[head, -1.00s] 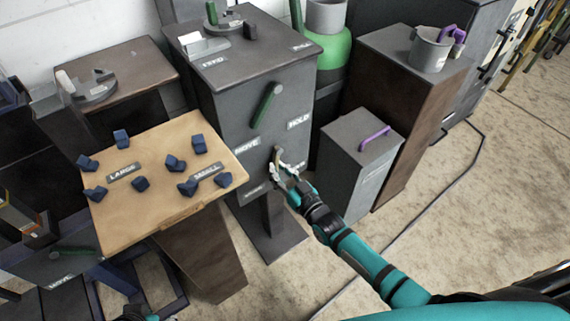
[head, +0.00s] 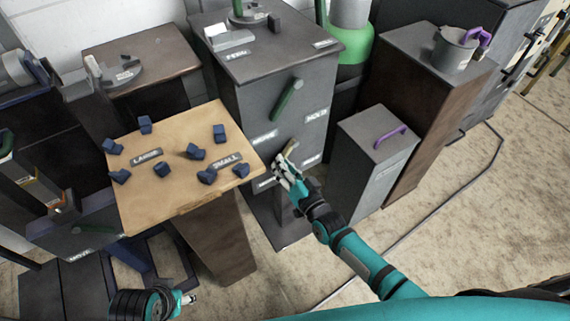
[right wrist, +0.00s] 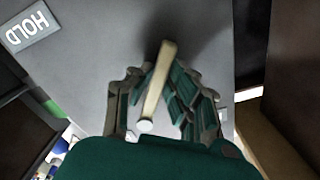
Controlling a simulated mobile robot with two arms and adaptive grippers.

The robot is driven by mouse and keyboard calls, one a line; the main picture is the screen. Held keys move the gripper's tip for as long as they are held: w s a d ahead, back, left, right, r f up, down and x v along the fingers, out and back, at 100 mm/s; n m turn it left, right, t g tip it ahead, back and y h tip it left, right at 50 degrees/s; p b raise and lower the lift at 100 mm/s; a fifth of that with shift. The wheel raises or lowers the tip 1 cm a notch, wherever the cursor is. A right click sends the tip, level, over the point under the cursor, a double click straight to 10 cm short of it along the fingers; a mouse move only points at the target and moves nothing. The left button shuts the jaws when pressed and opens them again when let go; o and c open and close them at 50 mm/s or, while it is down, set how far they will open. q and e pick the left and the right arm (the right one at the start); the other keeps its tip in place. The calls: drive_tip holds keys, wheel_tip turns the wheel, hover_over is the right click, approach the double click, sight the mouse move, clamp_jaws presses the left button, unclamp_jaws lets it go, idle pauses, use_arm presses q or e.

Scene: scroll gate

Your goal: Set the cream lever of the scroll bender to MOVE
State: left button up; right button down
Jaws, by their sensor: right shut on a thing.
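The scroll bender is a dark grey cabinet (head: 245,100) with a green lever (head: 287,98) on its front and a cream lever (head: 291,147) below it. The cream lever leans up to the right in the head view. My right gripper (head: 284,165) is shut around it. In the right wrist view the cream lever (right wrist: 157,85) stands between the fingers (right wrist: 163,105), its round end towards the camera. A HOLD label (right wrist: 30,27) shows upside down there. In the head view, the label left of the lever is partly hidden. My left gripper (head: 188,298) is barely visible at the bottom edge.
A wooden-topped table (head: 190,192) with several dark blue blocks stands left of the cabinet. A grey box (head: 370,150) with a purple handle stands close to its right. A brown cabinet (head: 440,100) with a pot is farther right. Open floor lies at the right.

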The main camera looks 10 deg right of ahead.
idle(0.3)
drive_tip(key=c, duration=1.3)
unclamp_jaws()
drive_tip(key=v, duration=1.2)
drive_tip(key=shift+r, duration=0.1)
